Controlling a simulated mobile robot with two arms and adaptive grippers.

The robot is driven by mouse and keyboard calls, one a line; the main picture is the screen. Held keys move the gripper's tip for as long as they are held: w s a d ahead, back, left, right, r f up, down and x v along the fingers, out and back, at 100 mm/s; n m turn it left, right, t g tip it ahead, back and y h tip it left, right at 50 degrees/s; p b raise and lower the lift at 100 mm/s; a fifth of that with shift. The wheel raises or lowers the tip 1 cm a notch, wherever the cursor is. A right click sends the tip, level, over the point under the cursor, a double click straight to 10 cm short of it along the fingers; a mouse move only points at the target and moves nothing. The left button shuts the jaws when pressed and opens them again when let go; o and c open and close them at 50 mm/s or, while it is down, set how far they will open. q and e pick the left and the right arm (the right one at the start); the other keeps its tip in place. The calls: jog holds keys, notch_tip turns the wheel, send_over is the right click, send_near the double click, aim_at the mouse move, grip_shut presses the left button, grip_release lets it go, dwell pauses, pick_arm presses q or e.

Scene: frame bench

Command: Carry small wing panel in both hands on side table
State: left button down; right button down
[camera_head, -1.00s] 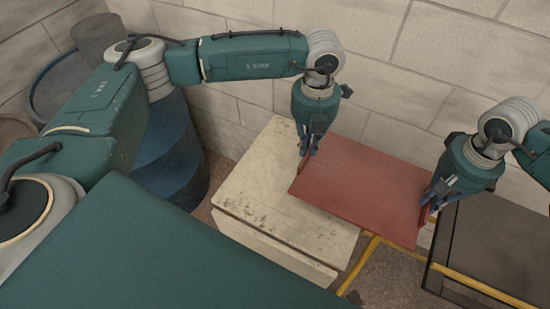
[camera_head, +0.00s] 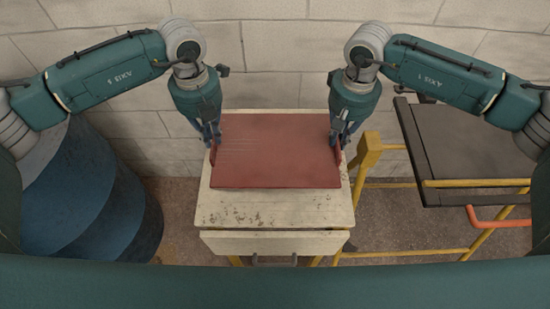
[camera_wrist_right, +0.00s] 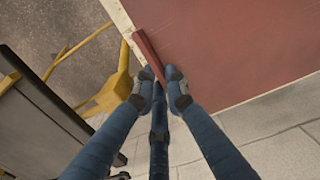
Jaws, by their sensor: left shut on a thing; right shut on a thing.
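The small wing panel (camera_head: 275,158) is a flat dark-red sheet with a raised lip at each side. It is level over the back part of the cream side table (camera_head: 275,212); I cannot tell whether it touches the top. My left gripper (camera_head: 212,143) is shut on its left lip. My right gripper (camera_head: 340,145) is shut on its right lip. In the right wrist view the blue fingers (camera_wrist_right: 162,82) close on the end of the red lip, and the panel (camera_wrist_right: 230,50) spreads to the upper right.
A blue drum (camera_head: 85,195) stands left of the table. At the right is a yellow frame (camera_head: 480,183) with a dark flat board (camera_head: 465,140). A pale block wall (camera_head: 275,60) is close behind the panel. The table's front strip is bare.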

aim_at(335, 148)
pick_arm(q)
jog(key=shift+w+a, duration=0.1)
